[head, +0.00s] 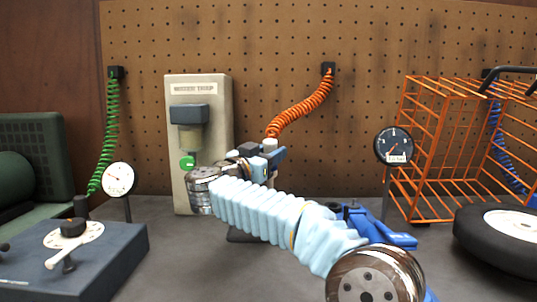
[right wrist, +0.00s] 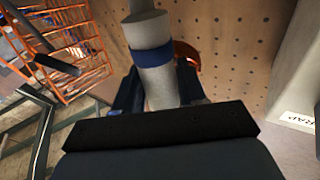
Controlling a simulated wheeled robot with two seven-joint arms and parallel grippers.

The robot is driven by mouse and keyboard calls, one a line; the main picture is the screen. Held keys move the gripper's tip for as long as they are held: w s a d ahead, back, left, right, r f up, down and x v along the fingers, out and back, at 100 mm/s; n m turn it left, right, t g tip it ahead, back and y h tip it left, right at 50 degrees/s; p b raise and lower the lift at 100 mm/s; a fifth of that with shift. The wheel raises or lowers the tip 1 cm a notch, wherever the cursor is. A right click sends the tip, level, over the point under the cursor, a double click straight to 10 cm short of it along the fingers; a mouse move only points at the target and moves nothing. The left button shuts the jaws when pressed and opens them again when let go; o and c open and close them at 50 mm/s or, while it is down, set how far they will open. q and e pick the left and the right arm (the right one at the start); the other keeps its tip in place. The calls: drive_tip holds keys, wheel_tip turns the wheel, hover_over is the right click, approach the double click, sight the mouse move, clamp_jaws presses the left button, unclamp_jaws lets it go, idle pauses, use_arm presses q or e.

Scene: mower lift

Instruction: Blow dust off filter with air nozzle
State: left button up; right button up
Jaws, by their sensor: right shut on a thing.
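My right gripper (head: 266,160) is in front of the pegboard, just right of the beige moisture trap panel. It is shut on the air nozzle, a grey cylinder whose top (head: 270,145) shows above the fingers, at the lower end of the orange coiled hose (head: 302,107). In the right wrist view the nozzle (right wrist: 158,75) is grey with a blue band and stands between the dark fingers. I cannot make out a filter in either view. My left gripper is not in view.
The moisture trap panel (head: 209,95) stands close left of the gripper. A blue-grey box with a dial (head: 95,255) is front left. A dark gauge (head: 394,146), an orange wire basket (head: 425,90) and a wheel (head: 500,240) stand right. A green coiled hose (head: 110,130) hangs left.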

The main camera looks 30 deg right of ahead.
drive_tip(key=shift+s, duration=0.35)
drive_tip(key=shift+d, duration=0.1)
drive_tip(key=shift+w+d+p, duration=0.5)
drive_tip(key=shift+w+p, duration=0.3)
drive_tip(key=shift+w, duration=0.05)
drive_tip(key=shift+w+a+p, duration=0.5)
drive_tip(key=shift+a+p, duration=0.2)
drive_tip(key=shift+a, duration=0.15)
drive_tip(key=shift+s+a, duration=0.1)
drive_tip(key=shift+s, duration=0.05)
